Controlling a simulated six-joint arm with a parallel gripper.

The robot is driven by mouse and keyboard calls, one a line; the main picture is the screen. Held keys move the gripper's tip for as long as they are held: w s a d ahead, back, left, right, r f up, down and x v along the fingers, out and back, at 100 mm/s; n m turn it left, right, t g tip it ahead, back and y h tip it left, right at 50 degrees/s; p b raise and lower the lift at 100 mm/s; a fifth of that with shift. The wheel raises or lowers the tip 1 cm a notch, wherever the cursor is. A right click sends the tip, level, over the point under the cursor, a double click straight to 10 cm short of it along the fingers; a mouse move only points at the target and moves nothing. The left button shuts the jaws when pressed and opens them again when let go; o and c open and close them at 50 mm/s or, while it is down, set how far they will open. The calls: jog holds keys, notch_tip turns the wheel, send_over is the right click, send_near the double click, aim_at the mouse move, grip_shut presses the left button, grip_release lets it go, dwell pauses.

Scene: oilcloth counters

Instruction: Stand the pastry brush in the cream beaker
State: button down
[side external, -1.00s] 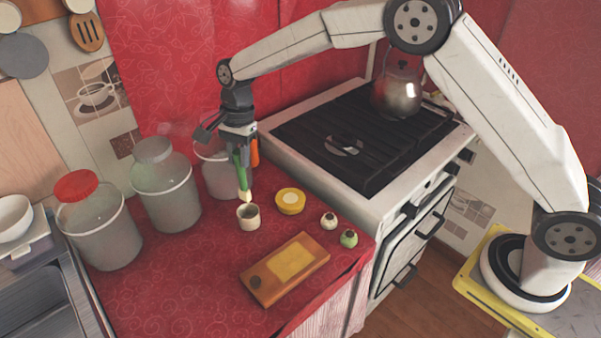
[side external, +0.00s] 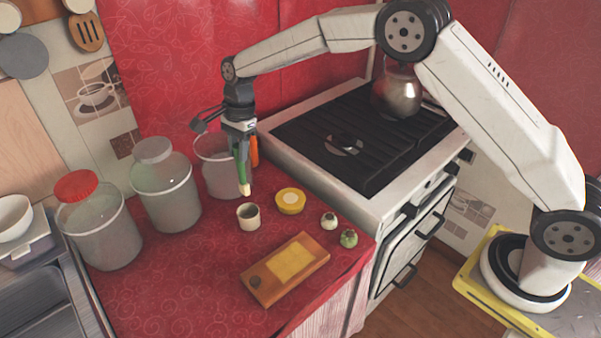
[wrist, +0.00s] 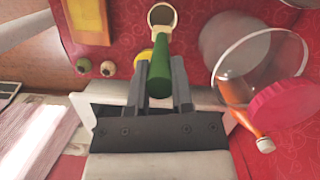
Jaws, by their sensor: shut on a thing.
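The pastry brush has a green handle (side external: 240,158) and a pale tip (side external: 244,189) pointing down. My gripper (side external: 239,140) is shut on the handle and holds it near upright. In the side view the tip is a little above the cream beaker (side external: 248,218) and apart from it. The beaker stands upright on the red oilcloth (side external: 180,285). In the wrist view the green handle (wrist: 154,70) sits between the fingers of my gripper (wrist: 161,80). The beaker (wrist: 162,7) shows beyond it, with the brush partly covering its opening.
A yellow round tin (side external: 290,201), two small round vegetables (side external: 348,238) and a wooden board (side external: 285,268) lie near the beaker. Large clear jars (side external: 165,190) stand to the left and behind. An orange-handled thing (side external: 254,151) is close to my gripper. A stove (side external: 355,140) borders the right.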

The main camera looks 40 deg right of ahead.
aim_at(243, 183)
jog(key=shift+f, duration=4.75)
jog(key=shift+c, duration=2.1)
grip_release()
notch_tip(243, 183, up, 8)
jog(key=d, duration=0.1)
jog(key=shift+w+d+f, duration=0.15)
jog(key=shift+d+f, duration=0.05)
jog(key=shift+d, duration=0.05)
jog(key=shift+d, duration=0.1)
